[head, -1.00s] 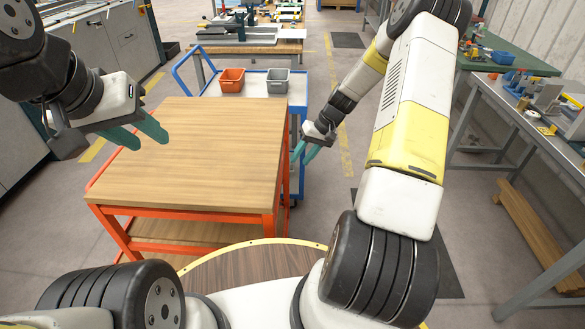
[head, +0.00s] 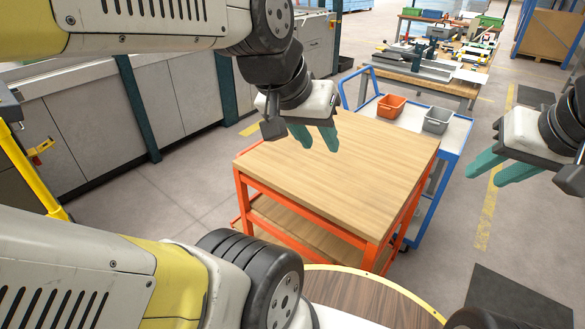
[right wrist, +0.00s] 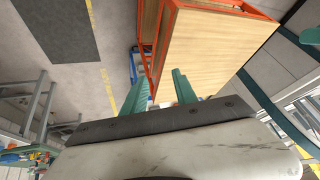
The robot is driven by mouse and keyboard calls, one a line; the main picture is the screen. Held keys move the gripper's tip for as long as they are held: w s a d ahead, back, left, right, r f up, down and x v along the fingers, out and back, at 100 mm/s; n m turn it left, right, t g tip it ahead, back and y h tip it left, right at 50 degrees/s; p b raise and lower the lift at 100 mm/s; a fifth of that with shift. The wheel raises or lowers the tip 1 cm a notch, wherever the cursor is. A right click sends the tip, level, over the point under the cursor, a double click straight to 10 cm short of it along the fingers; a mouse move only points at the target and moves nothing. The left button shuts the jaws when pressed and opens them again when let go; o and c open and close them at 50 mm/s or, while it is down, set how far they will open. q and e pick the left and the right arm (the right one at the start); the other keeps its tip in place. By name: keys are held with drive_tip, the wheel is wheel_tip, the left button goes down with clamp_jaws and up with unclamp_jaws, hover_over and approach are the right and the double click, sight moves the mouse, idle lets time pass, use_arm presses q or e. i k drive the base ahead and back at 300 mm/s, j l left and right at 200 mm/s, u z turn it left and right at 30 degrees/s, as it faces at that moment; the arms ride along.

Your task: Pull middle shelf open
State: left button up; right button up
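No shelf marked as the middle one can be told apart in these views. The orange-framed cart has a wooden top (head: 345,180) and a lower wooden shelf (head: 300,233), partly hidden by its frame. My left gripper (head: 319,146) is open and empty, with teal fingers apart, in front of or above the cart top's far left part in the head view. My right gripper (head: 482,174) is open and empty at the right of the head view, apart from the cart. Its spread fingers also show in the right wrist view (right wrist: 160,88), with the cart top (right wrist: 205,50) beyond.
A blue cart (head: 455,130) behind holds an orange bin (head: 391,105) and a grey bin (head: 437,120). Grey cabinets (head: 100,115) line the left. A workbench (head: 415,72) with tools stands further back. Floor is clear between the cabinets and orange cart.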

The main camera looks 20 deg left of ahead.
sight(356, 193)
drive_tip(key=i+j+u, duration=0.1)
drive_tip(key=j, duration=0.4)
drive_tip(key=i+j+u, duration=0.15)
drive_tip(key=j, duration=0.35)
drive_tip(key=i+j+u, duration=0.1)
drive_tip(key=i+j, duration=0.15)
drive_tip(key=j, duration=0.2)
drive_tip(key=i+j+u, duration=0.1)
drive_tip(key=i+j, duration=0.15)
drive_tip(key=j, duration=0.2)
drive_tip(key=i+j+u, duration=0.1)
drive_tip(key=j, duration=0.35)
drive_tip(key=i+j+u, duration=0.15)
drive_tip(key=i+j, duration=0.2)
